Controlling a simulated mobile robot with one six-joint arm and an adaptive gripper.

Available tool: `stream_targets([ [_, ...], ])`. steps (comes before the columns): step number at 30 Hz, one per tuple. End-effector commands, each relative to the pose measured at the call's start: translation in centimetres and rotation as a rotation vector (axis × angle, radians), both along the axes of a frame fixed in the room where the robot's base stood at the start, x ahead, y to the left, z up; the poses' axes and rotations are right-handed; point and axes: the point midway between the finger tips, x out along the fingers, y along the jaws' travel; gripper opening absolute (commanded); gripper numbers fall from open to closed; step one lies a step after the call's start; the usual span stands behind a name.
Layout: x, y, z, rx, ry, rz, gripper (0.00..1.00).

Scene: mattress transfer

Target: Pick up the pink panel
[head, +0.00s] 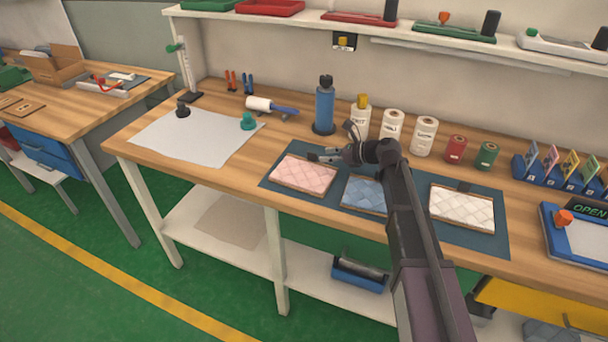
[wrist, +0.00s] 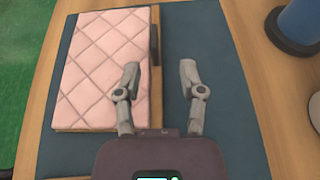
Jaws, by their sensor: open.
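The pink panel (head: 303,174) is a quilted pad with a wooden edge, lying flat at the left end of a dark blue mat (head: 482,240). In the wrist view the pink panel (wrist: 104,70) fills the left of the picture, with a dark tab on its right edge. My gripper (head: 315,156) is open and empty by the panel's far edge. In the wrist view my gripper (wrist: 160,80) has its left finger over the panel's right border and its right finger over bare mat. I cannot tell its exact height above the panel.
A blue panel (head: 364,194) and a white panel (head: 461,207) lie further right on the mat. A blue bottle (head: 325,108), a white bottle (head: 360,118) and several rolls stand behind. A white sheet (head: 185,137) with weights lies at the left.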

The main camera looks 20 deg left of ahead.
Motion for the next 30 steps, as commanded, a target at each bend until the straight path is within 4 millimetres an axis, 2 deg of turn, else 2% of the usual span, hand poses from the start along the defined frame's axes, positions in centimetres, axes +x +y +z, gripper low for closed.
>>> stream_targets([
  [5, -0.1, 0.7, -0.1, 0.0, 0.0, 0.002, 0.51],
  [18, -0.2, 4.9, -1.1, 0.0, -0.001, 0.0, 0.51],
  [30, -0.3, 5.2, -1.0, 0.0, 0.0, 0.0, 0.51],
])
